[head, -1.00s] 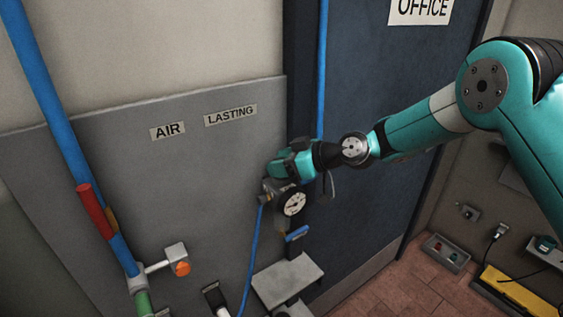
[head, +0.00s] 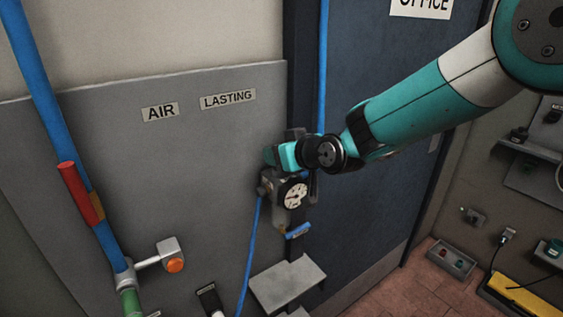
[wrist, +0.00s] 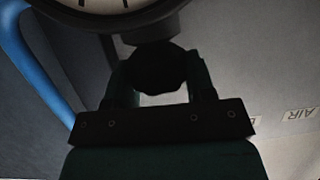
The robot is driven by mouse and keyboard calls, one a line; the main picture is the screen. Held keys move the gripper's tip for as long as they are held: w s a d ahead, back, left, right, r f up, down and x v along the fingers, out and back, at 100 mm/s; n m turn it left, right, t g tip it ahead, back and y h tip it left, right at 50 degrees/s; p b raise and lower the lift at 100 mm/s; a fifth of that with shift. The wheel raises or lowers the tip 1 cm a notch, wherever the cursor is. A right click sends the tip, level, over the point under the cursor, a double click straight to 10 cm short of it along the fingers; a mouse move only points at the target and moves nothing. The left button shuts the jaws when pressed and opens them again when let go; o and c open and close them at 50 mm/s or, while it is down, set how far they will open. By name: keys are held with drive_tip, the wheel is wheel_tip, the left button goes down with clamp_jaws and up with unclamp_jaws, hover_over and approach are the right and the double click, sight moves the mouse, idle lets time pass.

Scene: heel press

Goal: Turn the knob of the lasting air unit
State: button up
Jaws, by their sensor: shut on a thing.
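The lasting air unit (head: 266,184) is a dark regulator body with a round white gauge (head: 293,193), under the LASTING sign (head: 228,99). My gripper (head: 274,158) is at the top of the unit, just above the gauge. In the wrist view the black ribbed knob (wrist: 160,75) sits between the two fingers of my gripper (wrist: 159,68), which are shut on it from both sides. The rim of the gauge shows beyond it. In the head view the knob is hidden by the gripper, and I cannot tell how far it is turned.
A blue hose (head: 249,255) hangs from the unit, with a blue-handled part (head: 298,231) below the gauge and a grey step-like bracket (head: 288,283) lower. At left is a blue pipe (head: 45,100) with a red sleeve (head: 80,193). The dark office door (head: 385,75) is behind my arm.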

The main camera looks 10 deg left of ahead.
drive_tip(key=m+t+h+b, duration=0.2)
drive_tip(key=shift+s+a+f+m+h, duration=0.1)
drive_tip(key=shift+m+h, duration=0.2)
drive_tip(key=shift+m, duration=0.1)
drive_tip(key=shift+m+t+h+b, duration=0.4)
drive_tip(key=shift+m+h+b, duration=0.2)
drive_tip(key=shift+b, duration=0.1)
drive_tip(key=o, duration=0.6)
drive_tip(key=shift+o, duration=0.2)
drive_tip(key=b+v, duration=0.5)
drive_tip(key=v, duration=1.2)
drive_tip(key=shift+r+b, duration=0.3)
drive_tip(key=shift+r, duration=0.05)
drive_tip(key=shift+s, duration=0.1)
